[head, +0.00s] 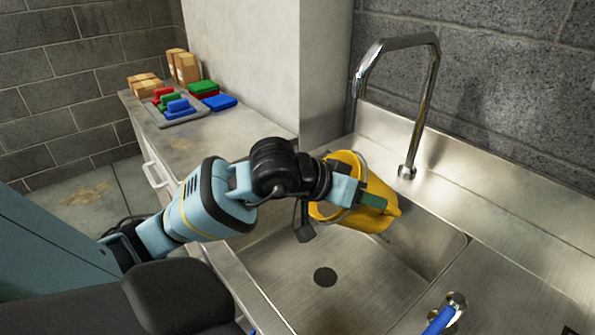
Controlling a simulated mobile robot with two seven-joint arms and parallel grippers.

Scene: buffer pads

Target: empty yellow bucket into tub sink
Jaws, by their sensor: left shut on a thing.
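A yellow bucket (350,163) is tilted on its side above the tub sink (375,277). My left gripper (372,198) is shut on the bucket and holds it over the back part of the basin. The bucket's inside and whatever it holds cannot be made out. My right gripper is not in view.
A tall chrome faucet (425,105) rises behind the sink, close to the bucket. A blue-handled fitting (440,318) is at the front right. On the left counter (180,150) are a tray with coloured pads and cardboard boxes (185,68).

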